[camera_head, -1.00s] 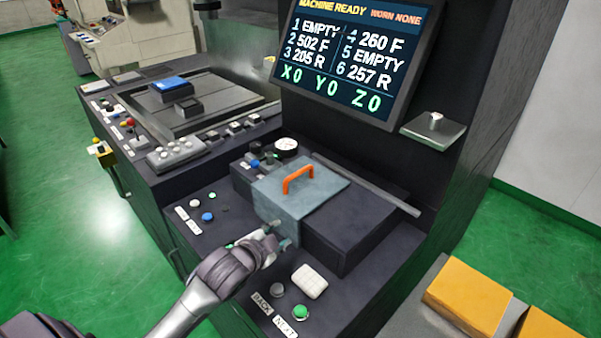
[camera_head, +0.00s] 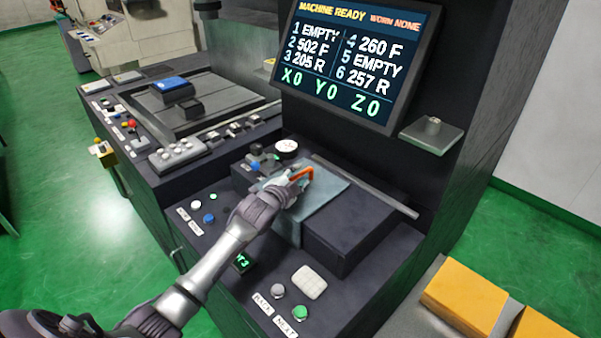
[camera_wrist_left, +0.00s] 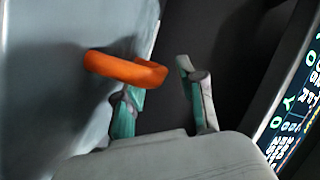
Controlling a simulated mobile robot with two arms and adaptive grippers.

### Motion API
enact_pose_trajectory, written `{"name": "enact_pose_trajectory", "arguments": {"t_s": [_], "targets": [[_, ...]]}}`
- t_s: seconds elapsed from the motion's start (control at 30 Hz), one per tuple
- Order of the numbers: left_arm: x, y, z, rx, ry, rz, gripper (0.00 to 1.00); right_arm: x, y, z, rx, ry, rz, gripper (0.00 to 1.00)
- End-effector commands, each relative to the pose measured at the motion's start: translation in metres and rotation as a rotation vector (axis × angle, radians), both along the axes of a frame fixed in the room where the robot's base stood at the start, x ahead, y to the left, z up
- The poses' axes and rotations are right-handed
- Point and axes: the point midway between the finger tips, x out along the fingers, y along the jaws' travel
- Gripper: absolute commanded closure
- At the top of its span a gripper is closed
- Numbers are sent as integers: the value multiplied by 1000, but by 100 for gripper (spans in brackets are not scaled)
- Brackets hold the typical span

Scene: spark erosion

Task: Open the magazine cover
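The magazine cover (camera_head: 325,208) is a grey-blue plate with a bent front edge, lying over the left part of a dark box on the machine's front ledge. Its orange handle (camera_head: 308,174) stands on top, partly hidden by my left gripper (camera_head: 297,180). In the left wrist view the orange handle (camera_wrist_left: 125,68) is close to the left finger and overlaps it. The two fingers of the gripper (camera_wrist_left: 160,95) are apart with a gap between them. I cannot tell whether a finger touches the handle. My right gripper is in no view.
A screen (camera_head: 352,62) rises behind the box, with a small grey shelf (camera_head: 433,134) at its right. A gauge (camera_head: 286,147) stands behind the cover. Buttons (camera_head: 299,312) and a white pad (camera_head: 309,282) are on the front ledge. Yellow blocks (camera_head: 463,294) lie at lower right.

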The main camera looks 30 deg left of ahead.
Motion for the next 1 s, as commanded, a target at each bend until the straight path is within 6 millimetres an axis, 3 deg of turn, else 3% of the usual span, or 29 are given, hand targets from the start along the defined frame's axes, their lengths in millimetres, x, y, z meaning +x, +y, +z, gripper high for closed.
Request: {"name": "enact_pose_trajectory", "arguments": {"t_s": [0.2,0.53,0.77,1.0], "targets": [[17,0,-4,-1,1,1,61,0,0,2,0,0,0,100],[19,0,-5,0,1,0,61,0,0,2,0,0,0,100],[18,0,-5,0,1,0,99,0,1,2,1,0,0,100],[18,0,-5,0,1,0,100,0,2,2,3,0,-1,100]]}}
